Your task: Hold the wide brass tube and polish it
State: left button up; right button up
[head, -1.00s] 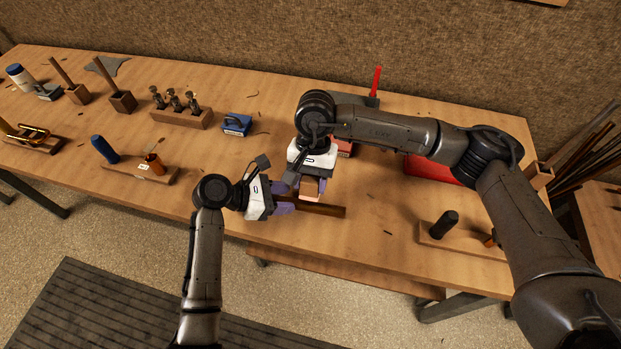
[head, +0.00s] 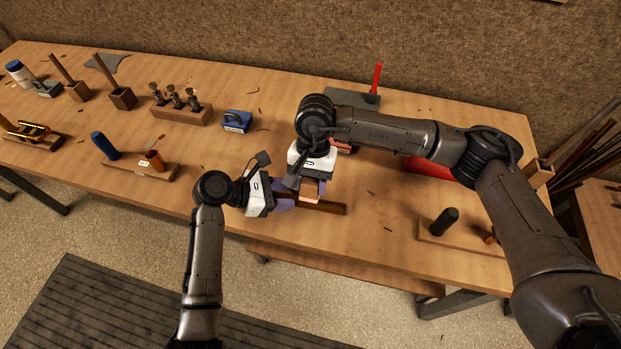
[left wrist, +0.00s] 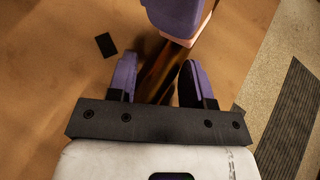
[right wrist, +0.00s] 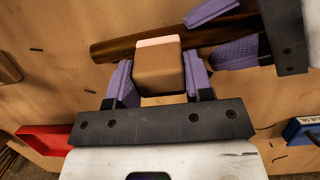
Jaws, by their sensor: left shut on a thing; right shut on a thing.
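The wide brass tube (head: 330,208) looks dark brown and lies roughly level above the front of the bench. My left gripper (head: 284,200) is shut on its left part; the left wrist view shows the tube (left wrist: 155,80) between the purple fingers. My right gripper (head: 312,186) points down and is shut on a tan block with a pink face (right wrist: 160,72). In the right wrist view the pink face is at the tube (right wrist: 118,46), seemingly against it; the exact contact is hidden. The tube's right end sticks out past the block.
A blue box (head: 237,121) and a wooden block with several mouthpieces (head: 181,115) stand left of my right gripper. A red tray (head: 432,167) is partly behind my right arm. A wooden holder (head: 462,240) is at right. Bench around the tube is mostly clear.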

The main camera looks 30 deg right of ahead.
jog(key=shift+s+f, duration=0.1)
jog(key=shift+f, duration=0.15)
jog(key=shift+s+d, duration=2.55)
jog(key=shift+d, duration=0.15)
jog(key=shift+w+a, duration=1.3)
jog(key=shift+a, duration=0.05)
jog(key=shift+w+a+f, duration=0.2)
jog(key=shift+w+a, duration=1.05)
jog(key=shift+a, duration=0.2)
jog(key=shift+v, duration=3.1)
jog(key=shift+r, duration=0.15)
